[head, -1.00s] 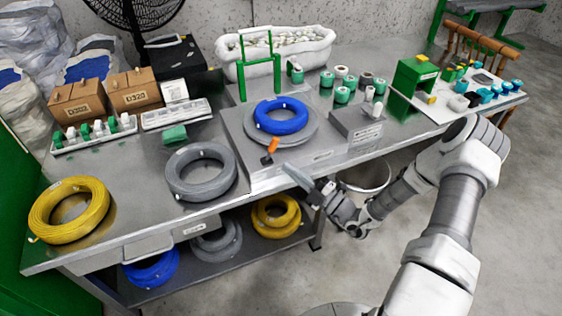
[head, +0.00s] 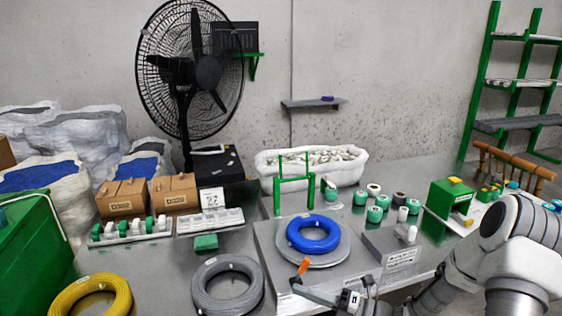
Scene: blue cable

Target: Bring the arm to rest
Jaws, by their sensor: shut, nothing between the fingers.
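My gripper (head: 312,294) is at the lower middle of the head view, at the front of the metal platform just below an orange-handled lever (head: 303,267). Its fingers are shut and empty. My arm reaches in from the lower right, and its lower part is cut off by the picture's edge. The blue cable coil (head: 292,234) lies flat on a round grey disc (head: 314,262) on the platform, behind the gripper and apart from it.
A grey coil (head: 207,292) and a yellow coil (head: 68,304) lie on the table to the left. A green frame (head: 277,200) stands behind the blue coil. Green-and-white spools (head: 375,213) and a green box (head: 446,204) stand to the right. A black fan (head: 190,70) stands behind.

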